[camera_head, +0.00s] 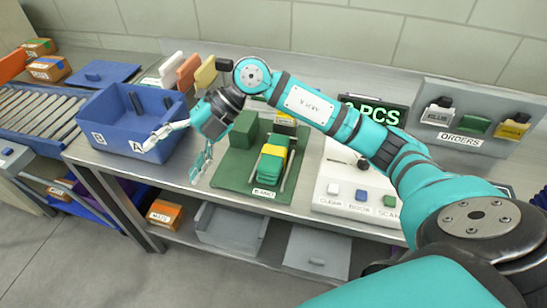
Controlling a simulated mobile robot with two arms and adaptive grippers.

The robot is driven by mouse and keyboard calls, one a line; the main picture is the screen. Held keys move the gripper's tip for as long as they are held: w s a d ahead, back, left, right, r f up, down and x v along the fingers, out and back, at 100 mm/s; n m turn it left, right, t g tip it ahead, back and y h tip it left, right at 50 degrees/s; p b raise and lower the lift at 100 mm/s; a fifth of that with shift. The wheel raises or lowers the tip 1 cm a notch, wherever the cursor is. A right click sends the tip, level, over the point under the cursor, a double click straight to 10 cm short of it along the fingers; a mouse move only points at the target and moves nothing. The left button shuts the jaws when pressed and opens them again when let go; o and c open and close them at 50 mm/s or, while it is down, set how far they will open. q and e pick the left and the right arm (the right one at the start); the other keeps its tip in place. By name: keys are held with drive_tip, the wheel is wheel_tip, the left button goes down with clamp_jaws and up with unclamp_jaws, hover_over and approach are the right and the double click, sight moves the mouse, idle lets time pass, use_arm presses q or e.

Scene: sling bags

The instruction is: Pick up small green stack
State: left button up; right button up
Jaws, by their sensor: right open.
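A small green stack (268,168) with a yellow band across it lies on a green board (232,172) in the middle of the bench, between two rails. A taller dark green block (243,128) stands behind it on the same board. My right gripper (172,164) is open and empty, to the left of the stack and apart from it. Its fingers are spread between the blue bin and the green board. One finger overlaps the bin's right front corner in the picture; I cannot tell if they touch. My left gripper is not in view.
The blue bin (112,146), labelled B and A, holds dark items. A panel with buttons (340,198) stands right of the board, with a "PCS" display (378,112) behind. Upright coloured pieces (188,72) stand behind the bin. Grey trays sit on the lower shelf.

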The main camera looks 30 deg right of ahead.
drive_tip(key=w+d+f+m+h, duration=0.1)
drive_tip(key=w+d+m+h, duration=0.15)
drive_tip(key=d+h, duration=0.8)
wheel_tip(320, 180, up, 2)
drive_tip(key=m, duration=0.3)
hover_over(274, 150)
drive_tip(key=shift+g+h, duration=0.25)
drive_tip(key=shift+g, duration=0.15)
drive_tip(key=f+p, duration=0.1)
drive_tip(key=f, duration=0.2)
drive_tip(key=f+p, duration=0.1)
drive_tip(key=f, duration=0.3)
drive_tip(key=f+p, duration=0.1)
drive_tip(key=f, duration=0.2)
drive_tip(key=shift+s+f, duration=0.35)
drive_tip(key=shift+f, duration=0.05)
drive_tip(key=f+p, duration=0.2)
drive_tip(key=f, duration=0.3)
drive_tip(key=shift+w+f+p, duration=0.2)
drive_tip(key=shift+w+p, duration=0.1)
drive_tip(key=shift+p, duration=0.1)
drive_tip(key=shift+f, duration=0.3)
drive_tip(key=shift+r, duration=0.1)
drive_tip(key=c, duration=1.4)
